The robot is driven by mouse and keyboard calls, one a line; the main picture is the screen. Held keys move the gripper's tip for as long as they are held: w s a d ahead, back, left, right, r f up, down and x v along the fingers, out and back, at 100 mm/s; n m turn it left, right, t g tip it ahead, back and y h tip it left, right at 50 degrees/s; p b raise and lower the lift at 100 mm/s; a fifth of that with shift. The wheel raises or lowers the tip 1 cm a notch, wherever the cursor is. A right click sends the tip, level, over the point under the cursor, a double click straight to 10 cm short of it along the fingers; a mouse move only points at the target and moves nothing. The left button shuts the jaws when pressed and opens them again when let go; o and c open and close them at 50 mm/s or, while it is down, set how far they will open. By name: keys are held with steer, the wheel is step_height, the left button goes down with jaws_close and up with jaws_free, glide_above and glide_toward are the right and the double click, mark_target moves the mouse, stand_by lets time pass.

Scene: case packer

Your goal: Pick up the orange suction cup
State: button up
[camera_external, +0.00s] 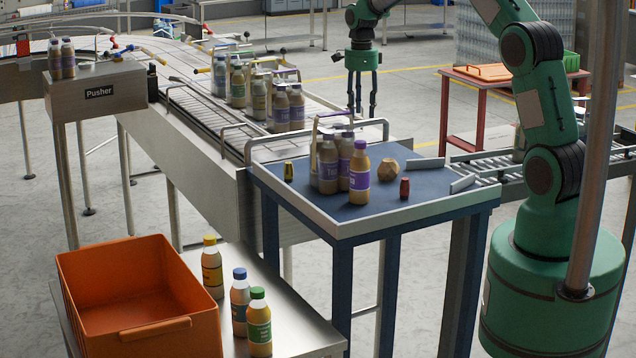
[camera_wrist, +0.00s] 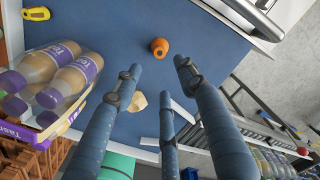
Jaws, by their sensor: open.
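The orange suction cup (camera_wrist: 159,47) lies on the blue tabletop in the upper middle of the wrist view. A small reddish-brown piece (camera_external: 404,188) at the table's right side in the external view looks like the same thing, but I cannot be sure. My gripper (camera_external: 362,108) hangs pointing down over the table's far side, above the surface. In the wrist view its long fingers (camera_wrist: 165,90) are spread apart and empty. The cup is apart from the fingers, beyond their tips in the picture.
A faceted wooden block (camera_external: 363,172) sits near the cup. Bottles with purple labels (camera_external: 359,175) stand in a pack beside it. A small yellow piece (camera_external: 288,171) is left of them. Metal guides (camera_external: 417,163) and a rail (camera_external: 320,136) edge the blue table (camera_external: 400,214).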

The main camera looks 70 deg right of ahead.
step_height(320, 180, down, 8)
steer(key=shift+f+p, duration=0.15)
steer(key=shift+p, duration=0.25)
stand_by(0.3)
steer(key=shift+w+f+p, duration=0.15)
steer(key=shift+f+p, duration=0.45)
steer(key=shift+f, duration=2)
steer(key=shift+c, duration=0.2)
jaws_close()
